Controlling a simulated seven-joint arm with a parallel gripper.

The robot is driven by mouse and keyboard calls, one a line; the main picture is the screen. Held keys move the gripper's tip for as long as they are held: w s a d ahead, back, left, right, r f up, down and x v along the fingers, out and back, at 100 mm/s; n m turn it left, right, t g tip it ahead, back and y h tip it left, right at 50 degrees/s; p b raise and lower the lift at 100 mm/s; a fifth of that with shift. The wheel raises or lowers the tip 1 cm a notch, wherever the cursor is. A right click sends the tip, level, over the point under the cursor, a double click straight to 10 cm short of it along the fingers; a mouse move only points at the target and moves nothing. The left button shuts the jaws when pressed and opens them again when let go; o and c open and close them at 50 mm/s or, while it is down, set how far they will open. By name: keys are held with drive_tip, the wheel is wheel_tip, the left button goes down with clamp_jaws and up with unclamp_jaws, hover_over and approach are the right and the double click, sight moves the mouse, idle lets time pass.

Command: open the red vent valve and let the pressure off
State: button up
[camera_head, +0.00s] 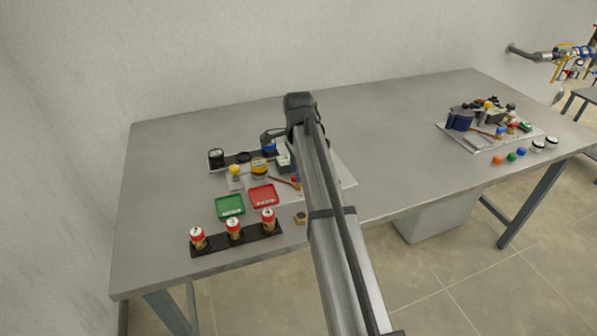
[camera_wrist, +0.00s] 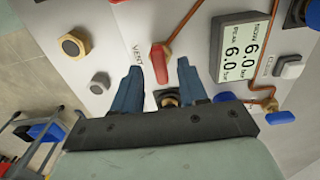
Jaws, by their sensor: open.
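The red vent valve handle (camera_wrist: 160,62) shows in the wrist view on a pale panel, beside the printed word VENT. Its long axis runs roughly up and down in the picture. A brass fitting shows just below it. My gripper (camera_wrist: 158,68) is open, with one blue finger on each side of the handle's lower end. I cannot tell whether either finger touches it. A display (camera_wrist: 242,48) to the right reads 6.0 bar on both lines. In the head view my arm hides part of the panel, and the valve cannot be made out clearly.
A grey push-button (camera_wrist: 289,66), copper pipes and a brass hex nut (camera_wrist: 74,44) surround the valve. In the head view, a green tray (camera_head: 230,205), a red tray (camera_head: 263,195) and a black rack (camera_head: 205,248) with cylinders stand nearby. The table's middle right is clear.

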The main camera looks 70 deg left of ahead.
drive_tip(key=shift+f, duration=0.6)
clamp_jaws()
